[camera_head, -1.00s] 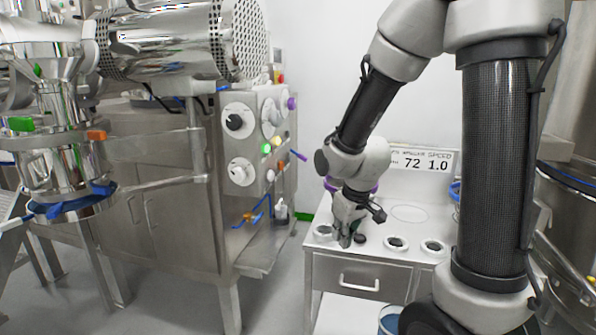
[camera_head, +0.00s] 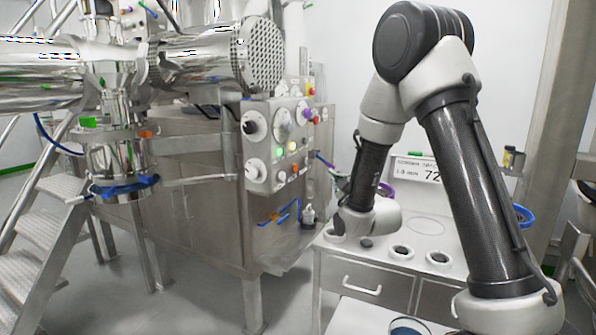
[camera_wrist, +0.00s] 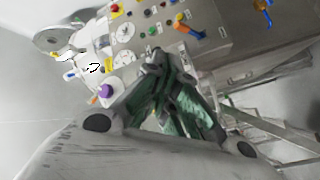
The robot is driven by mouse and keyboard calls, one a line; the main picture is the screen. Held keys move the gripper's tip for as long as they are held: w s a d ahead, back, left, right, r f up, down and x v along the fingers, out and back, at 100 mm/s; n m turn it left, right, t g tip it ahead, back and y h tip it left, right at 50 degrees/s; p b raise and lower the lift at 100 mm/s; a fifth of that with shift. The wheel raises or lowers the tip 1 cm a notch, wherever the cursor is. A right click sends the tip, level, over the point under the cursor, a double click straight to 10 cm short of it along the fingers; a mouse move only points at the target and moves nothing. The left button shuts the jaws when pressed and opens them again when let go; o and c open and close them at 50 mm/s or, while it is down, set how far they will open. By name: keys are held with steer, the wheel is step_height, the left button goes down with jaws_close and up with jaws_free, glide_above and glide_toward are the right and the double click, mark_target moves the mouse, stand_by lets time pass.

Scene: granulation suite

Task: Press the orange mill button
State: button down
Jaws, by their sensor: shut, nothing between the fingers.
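The orange button (camera_head: 294,167) is a small round knob on the front of the steel control panel (camera_head: 266,165) in the head view, below a yellow and a lit green button. My gripper (camera_wrist: 158,58) shows in the wrist view with its dark fingers shut and empty. It points towards the panel, which fills the top of that view, and appears apart from it. In the head view my wrist is over the left of the white counter, right of the panel, and the fingers are hidden or too unclear to make out.
Dark round knobs, a purple knob (camera_head: 305,113) and a red one sit on the same panel. Blue-handled valves (camera_head: 280,212) are below it. The counter (camera_head: 430,228) holds several round cups and a display sign. Metal steps (camera_head: 45,225) stand at the far left.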

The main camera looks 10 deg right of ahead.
mark_target(295, 169)
stand_by(0.3)
steer(key=w+a, duration=0.5)
steer(key=a, duration=0.2)
steer(key=shift+w, duration=0.15)
steer(key=shift+a, duration=0.1)
stand_by(1.4)
steer(key=shift+w+a, duration=0.2)
steer(key=shift+a, duration=0.1)
steer(key=shift+w+a, duration=0.3)
steer(key=shift+a, duration=0.1)
stand_by(0.8)
stand_by(0.3)
steer(key=shift+s+d, duration=0.55)
steer(key=shift+d, duration=0.15)
